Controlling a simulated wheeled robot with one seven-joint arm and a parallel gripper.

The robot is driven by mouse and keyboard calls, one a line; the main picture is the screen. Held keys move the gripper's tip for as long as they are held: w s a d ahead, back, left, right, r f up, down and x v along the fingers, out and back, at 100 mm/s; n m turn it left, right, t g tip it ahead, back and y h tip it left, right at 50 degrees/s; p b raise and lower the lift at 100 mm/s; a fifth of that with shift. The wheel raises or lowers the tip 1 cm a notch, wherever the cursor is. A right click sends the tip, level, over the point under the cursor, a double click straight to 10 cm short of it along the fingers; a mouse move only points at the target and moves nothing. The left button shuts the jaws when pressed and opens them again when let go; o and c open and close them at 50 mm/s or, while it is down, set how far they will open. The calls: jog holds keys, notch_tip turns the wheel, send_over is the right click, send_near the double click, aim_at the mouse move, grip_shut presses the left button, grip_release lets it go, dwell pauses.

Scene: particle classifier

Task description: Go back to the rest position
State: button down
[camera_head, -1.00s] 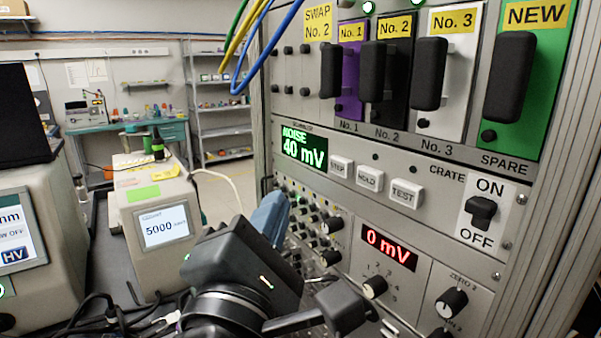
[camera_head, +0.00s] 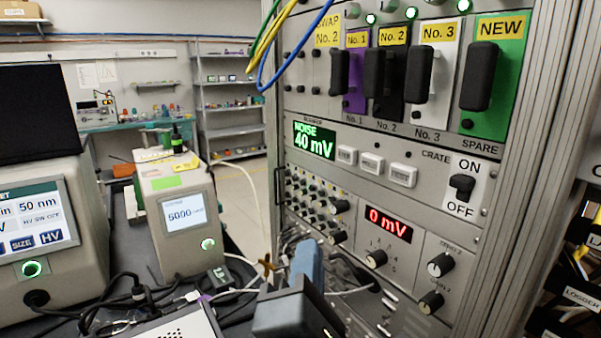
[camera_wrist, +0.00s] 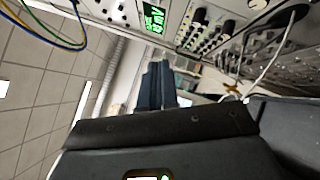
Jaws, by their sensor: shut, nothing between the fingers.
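My gripper shows at the bottom centre of the head view, with its blue fingers (camera_head: 307,262) pointing up in front of the rack's lower left part. In the wrist view the two blue fingers (camera_wrist: 156,85) stand side by side, closed together, with nothing between them. The gripper is clear of the rack's modules and switches, and most of my arm is out of the picture.
The instrument rack (camera_head: 405,215) stands close on the right, with its noise display (camera_head: 314,141) at 40 mV. A beige instrument (camera_head: 180,205) reading 5000 and cables (camera_head: 140,290) lie left of the gripper. Coloured wires (camera_head: 285,45) hang at the top.

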jog(key=s+d+f+m+g+y, duration=0.2)
jog(key=s+d+f+m, duration=0.1)
jog(key=s+d+f, duration=0.5)
jog(key=s+d+f+m+g+y, duration=0.2)
jog(key=s+d+f, duration=0.35)
jog(key=f, duration=0.45)
jog(key=s+d+m+h, duration=0.1)
jog(key=s+d+m, duration=0.2)
jog(key=s+m, duration=0.5)
jog(key=s+d+m+g+h, duration=0.1)
jog(key=s+d+m, duration=0.3)
jog(key=s+m, duration=0.5)
jog(key=v, duration=0.5)
jog(key=shift+f, duration=0.2)
